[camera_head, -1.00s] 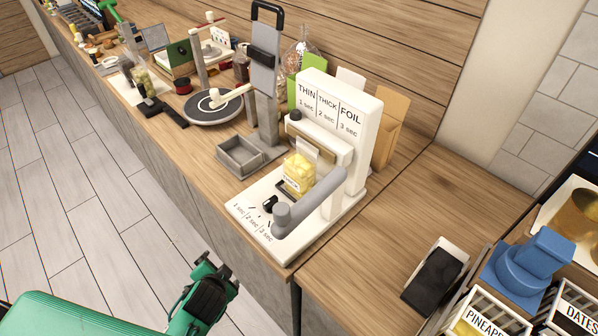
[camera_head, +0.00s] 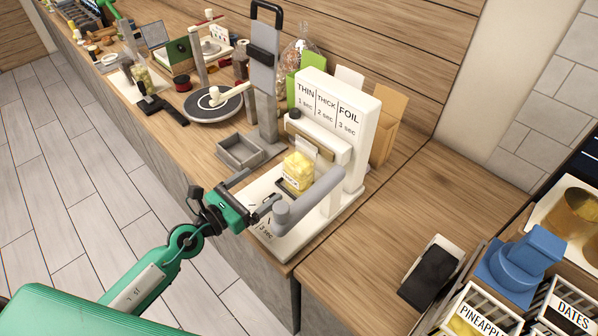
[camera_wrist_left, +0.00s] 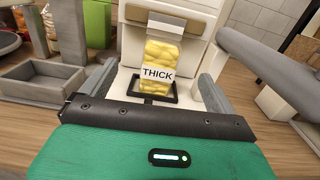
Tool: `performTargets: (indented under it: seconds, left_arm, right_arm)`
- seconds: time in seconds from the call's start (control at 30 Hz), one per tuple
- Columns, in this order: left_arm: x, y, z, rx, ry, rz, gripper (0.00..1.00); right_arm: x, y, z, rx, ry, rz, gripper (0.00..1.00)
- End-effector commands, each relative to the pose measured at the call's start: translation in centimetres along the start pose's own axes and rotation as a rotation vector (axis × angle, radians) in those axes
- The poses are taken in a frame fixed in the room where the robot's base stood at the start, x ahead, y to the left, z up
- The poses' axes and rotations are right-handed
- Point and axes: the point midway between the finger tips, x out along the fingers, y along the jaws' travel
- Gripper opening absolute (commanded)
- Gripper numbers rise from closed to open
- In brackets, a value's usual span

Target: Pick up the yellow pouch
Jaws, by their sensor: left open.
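The yellow pouch (camera_head: 298,172) stands upright in a dark frame on the white sealing machine (camera_head: 349,128). In the left wrist view the pouch (camera_wrist_left: 160,62) shows a clear top and a label reading THICK. My left gripper (camera_head: 258,194) is open in front of the pouch, at the machine's front left. In the left wrist view its fingers (camera_wrist_left: 158,88) stand apart on either side of the pouch's lower part, and the pouch appears between and beyond them. I cannot tell any contact. My right gripper is not in view.
The machine's grey lever arm (camera_head: 308,200) reaches out just right of the pouch. A grey open tray (camera_head: 240,151) and a tall grey post (camera_head: 265,90) stand to the left. A black-and-white holder (camera_head: 433,271) and labelled bins (camera_head: 483,310) are at the lower right. Bare counter (camera_head: 370,250) lies between.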

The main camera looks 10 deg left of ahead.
Motion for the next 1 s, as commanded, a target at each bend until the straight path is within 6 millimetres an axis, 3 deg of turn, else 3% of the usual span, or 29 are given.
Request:
performTargets:
  seconds: [0.5,0.77,1.0]
  left_arm:
    - [7.5,-0.1,-0.1,0.027,0.011,-0.009,0.93]
    - [9.2,-0.3,-0.1,0.027,0.012,-0.01,0.93]
    - [12.5,-0.6,0.0,0.027,0.011,-0.009,0.93]
  right_arm:
    - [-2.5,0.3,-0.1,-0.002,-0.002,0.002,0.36]
    - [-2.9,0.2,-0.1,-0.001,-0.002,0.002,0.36]
    - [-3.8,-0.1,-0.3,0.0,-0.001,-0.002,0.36]
